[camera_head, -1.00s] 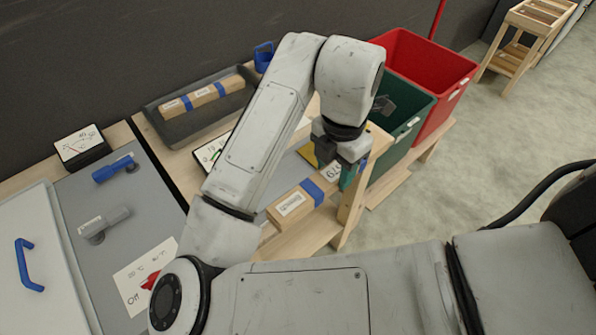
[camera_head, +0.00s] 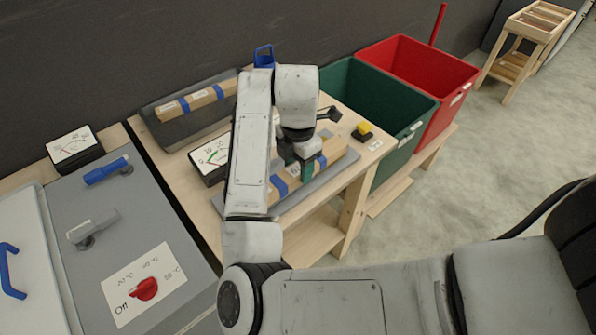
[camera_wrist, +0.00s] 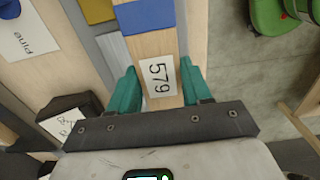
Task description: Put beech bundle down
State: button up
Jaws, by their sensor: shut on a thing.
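The beech bundle (camera_head: 329,152) is a pale wooden block with blue bands. My gripper (camera_head: 303,168) is shut on it, with a teal finger on its side. In the wrist view the bundle (camera_wrist: 154,50) runs away between both teal fingers of my gripper (camera_wrist: 154,90), with a label reading 579 facing up. The bundle lies lengthwise over a grey tray (camera_head: 318,185) on the wooden table. I cannot tell whether it touches the tray. My arm hides part of its left end.
A second banded bundle (camera_head: 195,100) lies in a dark tray (camera_head: 170,135) behind left. A gauge (camera_head: 210,157) stands left of my arm. A yellow button (camera_head: 364,128) is near the table's right corner. Green (camera_head: 400,150) and red (camera_head: 450,105) bins stand to the right.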

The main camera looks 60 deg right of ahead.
aim_at(298, 168)
jog(key=shift+f, duration=0.6)
jog(key=shift+f, duration=0.1)
jog(key=o, duration=1.3)
notch_tip(298, 168, up, 12)
jog(key=p, duration=0.3)
